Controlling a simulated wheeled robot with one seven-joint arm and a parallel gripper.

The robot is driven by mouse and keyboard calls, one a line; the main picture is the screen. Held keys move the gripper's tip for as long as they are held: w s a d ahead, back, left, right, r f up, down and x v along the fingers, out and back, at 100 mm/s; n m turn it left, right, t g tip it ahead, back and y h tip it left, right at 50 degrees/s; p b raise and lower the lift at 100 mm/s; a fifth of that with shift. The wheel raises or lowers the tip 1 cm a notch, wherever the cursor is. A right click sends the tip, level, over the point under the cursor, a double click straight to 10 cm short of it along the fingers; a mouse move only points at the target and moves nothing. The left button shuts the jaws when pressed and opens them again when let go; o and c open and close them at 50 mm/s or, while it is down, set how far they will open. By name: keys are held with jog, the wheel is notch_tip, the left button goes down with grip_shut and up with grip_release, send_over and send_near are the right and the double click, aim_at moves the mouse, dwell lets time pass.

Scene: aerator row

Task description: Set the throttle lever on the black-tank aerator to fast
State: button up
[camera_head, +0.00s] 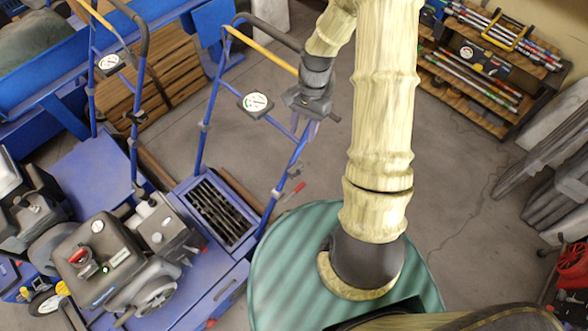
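A blue aerator with a black tank (97,258) stands at the lower left, its blue handle frame rising toward the top centre. A round white dial plate (255,102) with small coloured marks sits on a crossbar of that frame. A throttle lever on the plate is too small to make out. A red-tipped lever (293,191) sticks out low on the frame's right post. My gripper (308,128) points down at the right side of the frame, just right of the dial plate. Its fingers are small and partly hidden, so I cannot tell their opening or whether they touch the frame.
A second blue aerator (90,170) stands left, with its own dial plate (110,62). A wooden pallet stack (160,70) and blue trailer (40,60) are behind. A tool rack (490,70) stands upper right. Grey floor (460,190) is clear right of my arm.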

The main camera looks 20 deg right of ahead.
aim_at(297, 173)
jog(key=shift+f, duration=0.15)
jog(key=x, duration=1.7)
jog(key=shift+a, duration=0.15)
jog(key=shift+c, duration=0.4)
grip_shut()
